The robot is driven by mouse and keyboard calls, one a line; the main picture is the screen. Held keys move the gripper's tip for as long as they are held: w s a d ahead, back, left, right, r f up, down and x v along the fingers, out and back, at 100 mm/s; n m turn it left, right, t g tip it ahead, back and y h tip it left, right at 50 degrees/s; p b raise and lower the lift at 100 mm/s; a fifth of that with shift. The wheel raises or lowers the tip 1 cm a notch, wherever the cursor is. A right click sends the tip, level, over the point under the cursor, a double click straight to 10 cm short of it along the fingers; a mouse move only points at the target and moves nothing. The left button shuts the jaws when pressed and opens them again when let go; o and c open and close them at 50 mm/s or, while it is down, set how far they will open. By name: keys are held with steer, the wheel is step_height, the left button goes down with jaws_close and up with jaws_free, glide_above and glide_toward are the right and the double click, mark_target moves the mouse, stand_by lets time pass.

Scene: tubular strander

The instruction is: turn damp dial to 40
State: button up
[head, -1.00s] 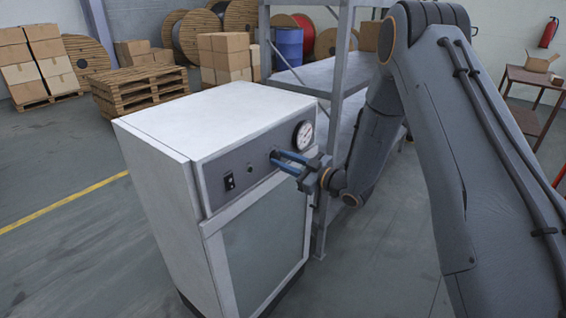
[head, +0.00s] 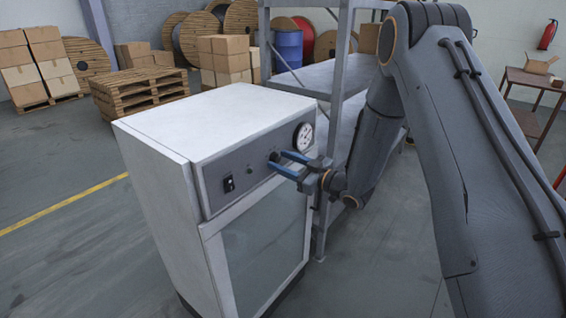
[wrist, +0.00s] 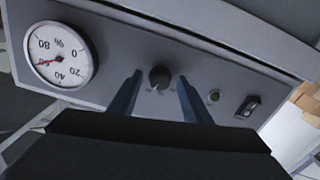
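The damp dial is a small dark round knob (wrist: 160,77) on the grey front panel of a white cabinet (head: 215,115). In the head view the knob (head: 273,156) is beside my fingertips. My gripper (wrist: 159,77) is open, with one blue finger on each side of the knob in the wrist view and a gap to it on both sides. My gripper (head: 280,160) also shows in the head view. A round percent gauge (wrist: 60,56) sits beside the knob, upside down in the wrist view. Its red needle points near 60. Tiny marks under the knob are unreadable.
A metal shelf rack (head: 335,110) stands close behind the cabinet's right side. Pallets (head: 140,92) and boxes are farther back. The floor left of the cabinet is clear.

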steer(key=b+v, duration=0.2)
steer(key=v, duration=0.5)
steer(key=shift+s+d+b, duration=0.25)
steer(key=shift+d+b, duration=0.05)
steer(key=shift+d, duration=0.05)
steer(key=s+d+f+m+g+h, duration=0.1)
steer(key=s+d+m+h, duration=0.1)
steer(key=d+m+h, duration=0.3)
steer(key=s+d+f+m+g+h, duration=0.1)
steer(key=s+d+m+h, duration=0.15)
steer(key=d+h, duration=0.45)
steer(key=s+d+m+g+h, duration=0.1)
steer(key=s+m+g, duration=0.4)
steer(key=s, duration=1.8)
steer(key=g+h, duration=0.1)
steer(key=g, duration=0.1)
steer(key=shift+s+r+g, duration=0.15)
steer(key=shift+r+g, duration=0.15)
steer(key=shift+r, duration=0.05)
steer(key=shift+d, duration=0.1)
